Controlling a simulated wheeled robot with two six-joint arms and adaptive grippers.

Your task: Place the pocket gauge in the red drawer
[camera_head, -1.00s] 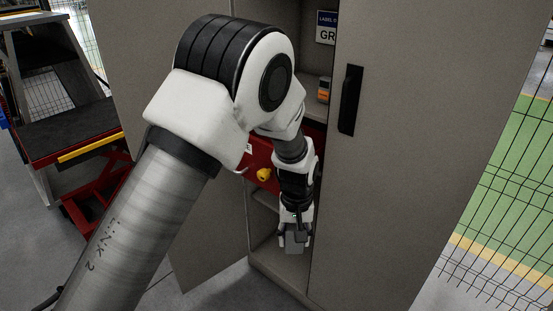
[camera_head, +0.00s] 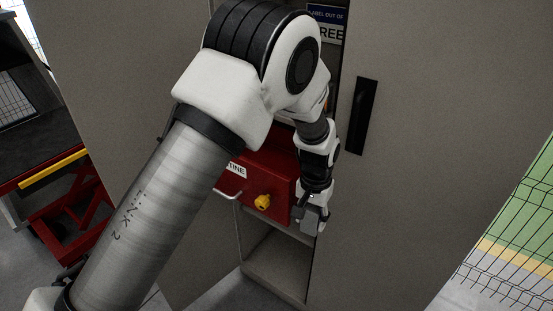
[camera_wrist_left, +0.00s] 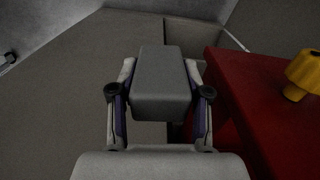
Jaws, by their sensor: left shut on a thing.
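My left gripper (camera_head: 312,222) is shut on a plain grey block, which fills the space between its fingers in the left wrist view (camera_wrist_left: 164,85). I cannot tell from its bare faces whether this is the pocket gauge. The red drawer (camera_head: 280,170) is in the cabinet in the head view, with a yellow knob (camera_head: 262,202) on its front. The gripper is just right of the drawer's front, near knob height. In the wrist view the drawer (camera_wrist_left: 245,105) is right of the block, with a gap between. Its inside is not visible. My right gripper is not in view.
The grey cabinet's doors stand open, the right one (camera_head: 420,140) close beside my left gripper. A lower compartment (camera_head: 275,265) below the drawer looks empty. A small orange thing on the upper shelf is mostly hidden by my arm. A red-framed cart (camera_head: 70,215) stands left.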

